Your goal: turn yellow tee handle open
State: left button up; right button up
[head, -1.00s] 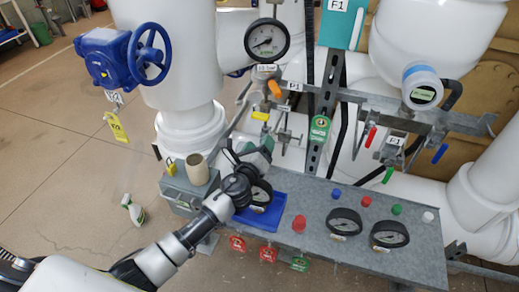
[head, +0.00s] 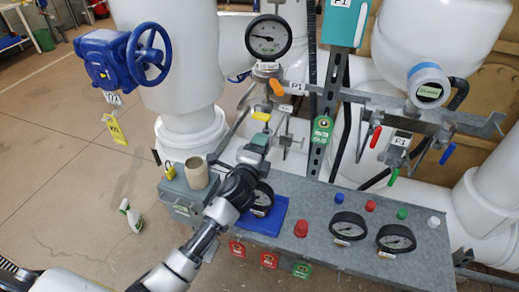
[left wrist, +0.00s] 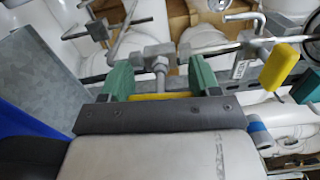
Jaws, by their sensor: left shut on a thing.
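My left gripper (head: 264,136) reaches in over the grey panel box at the pipework. In the left wrist view its two green fingers (left wrist: 161,76) stand on either side of a yellow tee handle (left wrist: 160,96). The handle's bar lies across between them, close to the palm, and the gripper is shut on it. A metal stem (left wrist: 160,66) runs from the bar to a fitting beyond. In the head view the gripper hides the tee handle. My right gripper is not in view.
A separate yellow lever grip (head: 261,116) is close beyond the gripper and also shows in the left wrist view (left wrist: 279,66). An orange lever (head: 277,87) and a gauge (head: 268,37) are above. A blue tray (head: 264,222) and button panel (head: 318,203) lie below.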

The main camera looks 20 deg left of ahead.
pick_arm(q)
jog(key=shift+n, duration=0.6)
jog(key=o, duration=0.9)
jog(key=shift+s, duration=0.1)
jog(key=s, duration=0.5)
jog(key=s+b, duration=0.1)
jog(key=s, duration=0.4)
jog(key=shift+s+a, duration=0.2)
jog(key=shift+s, duration=0.1)
